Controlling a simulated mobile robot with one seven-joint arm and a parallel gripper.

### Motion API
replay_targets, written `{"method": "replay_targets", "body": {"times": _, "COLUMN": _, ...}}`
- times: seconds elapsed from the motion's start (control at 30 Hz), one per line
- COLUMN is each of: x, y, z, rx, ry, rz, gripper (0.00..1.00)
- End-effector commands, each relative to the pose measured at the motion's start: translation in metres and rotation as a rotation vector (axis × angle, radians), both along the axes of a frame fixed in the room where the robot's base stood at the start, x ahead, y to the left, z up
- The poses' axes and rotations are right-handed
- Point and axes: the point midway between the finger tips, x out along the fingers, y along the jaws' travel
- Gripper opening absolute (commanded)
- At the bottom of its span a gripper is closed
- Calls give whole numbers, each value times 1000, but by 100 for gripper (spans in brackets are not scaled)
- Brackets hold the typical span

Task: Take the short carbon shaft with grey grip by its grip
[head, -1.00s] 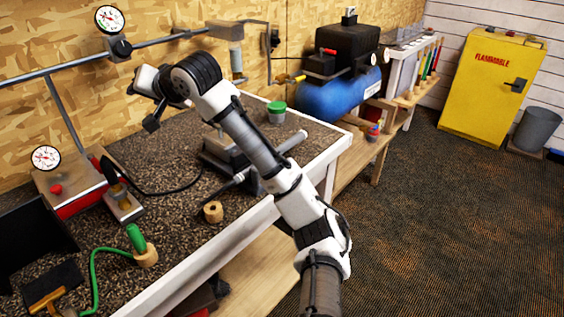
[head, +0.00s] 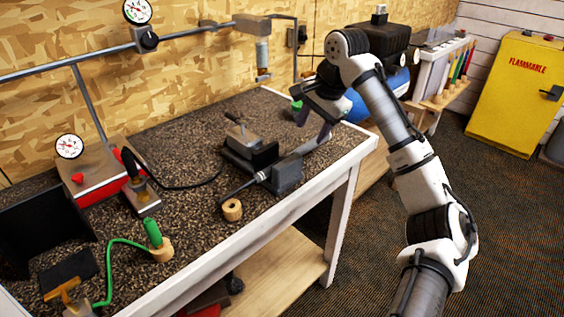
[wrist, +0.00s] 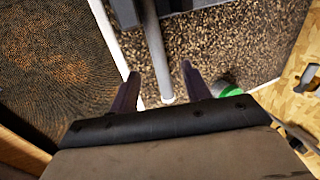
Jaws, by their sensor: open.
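The short carbon shaft (head: 238,189) lies roughly level in the vise (head: 286,178) on the bench. Its dark end sticks out to the left of the jaws, its grey grip (head: 308,149) to the right. In the wrist view the grey grip (wrist: 154,45) runs down from the vise, its pale butt end close to my palm. My gripper (head: 313,122) is over the grip's right end, fingers open and pointing down. In the wrist view my gripper (wrist: 160,70) has one finger on each side of the grip, with gaps. I cannot tell how far above it the fingertips are.
A green-lidded tub (wrist: 228,89) stands beside the right finger in the wrist view. A wooden ring (head: 232,210) lies near the shaft's dark end. The bench's white edge (head: 345,152) is close to the grip. A compressor (head: 385,50) stands behind my arm.

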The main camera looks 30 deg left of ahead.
Motion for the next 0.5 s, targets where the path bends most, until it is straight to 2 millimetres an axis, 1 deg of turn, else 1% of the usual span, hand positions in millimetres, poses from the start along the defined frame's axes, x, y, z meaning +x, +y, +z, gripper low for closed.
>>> {"method": "replay_targets", "body": {"times": 0.17, "x": 1, "y": 3, "z": -11, "rx": 0, "ry": 0, "rz": 1, "gripper": 48}}
{"method": "replay_targets", "body": {"times": 0.4, "x": 6, "y": 10, "z": -45, "rx": -1, "ry": 0, "rz": 1, "gripper": 48}}
{"method": "replay_targets", "body": {"times": 0.5, "x": 7, "y": 12, "z": -54, "rx": 0, "ry": 0, "rz": 1, "gripper": 48}}
